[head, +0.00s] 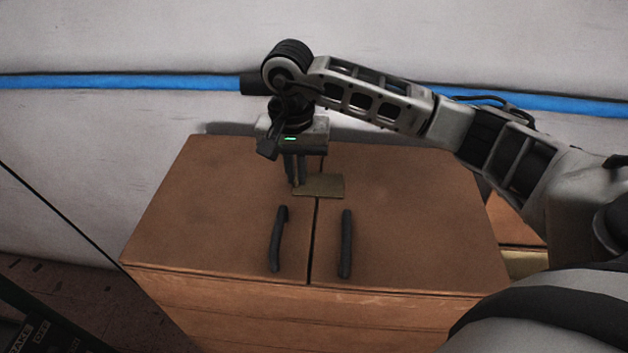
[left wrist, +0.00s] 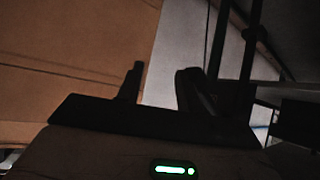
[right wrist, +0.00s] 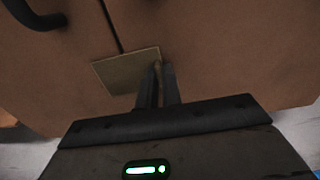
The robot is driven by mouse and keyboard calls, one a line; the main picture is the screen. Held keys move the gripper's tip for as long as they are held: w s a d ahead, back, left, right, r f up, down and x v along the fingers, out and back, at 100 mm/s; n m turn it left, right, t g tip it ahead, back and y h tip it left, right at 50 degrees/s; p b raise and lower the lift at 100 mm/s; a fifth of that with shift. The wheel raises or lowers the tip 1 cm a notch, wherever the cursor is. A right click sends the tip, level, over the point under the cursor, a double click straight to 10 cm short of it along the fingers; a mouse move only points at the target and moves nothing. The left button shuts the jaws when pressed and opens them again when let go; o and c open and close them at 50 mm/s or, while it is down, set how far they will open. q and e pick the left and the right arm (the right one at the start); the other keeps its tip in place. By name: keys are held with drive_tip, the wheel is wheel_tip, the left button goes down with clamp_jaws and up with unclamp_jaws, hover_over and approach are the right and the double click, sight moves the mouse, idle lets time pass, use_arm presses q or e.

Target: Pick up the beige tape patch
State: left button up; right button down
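The beige tape patch (head: 324,186) is a flat, thin tan rectangle over the seam between the two brown cabinet doors, above the handles in the head view. In the right wrist view the patch (right wrist: 122,73) reaches to the fingertips. My right gripper (head: 296,184) points down at the patch's left edge in the head view. Its fingers (right wrist: 159,69) are close together, with the patch's edge between their tips. Whether the patch is clear of the surface I cannot tell. My left gripper (left wrist: 160,80) is open and empty in its wrist view, away from the patch.
The brown cabinet (head: 200,215) has two dark bar handles, left (head: 278,239) and right (head: 346,243), below the patch. A pale wall (head: 150,40) with a blue stripe (head: 130,82) stands behind. The cabinet surface around the patch is otherwise clear.

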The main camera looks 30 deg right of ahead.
use_arm(q)
drive_tip(key=shift+s+f, duration=0.1)
drive_tip(key=shift+s, duration=0.05)
use_arm(e)
drive_tip(key=shift+r, duration=0.1)
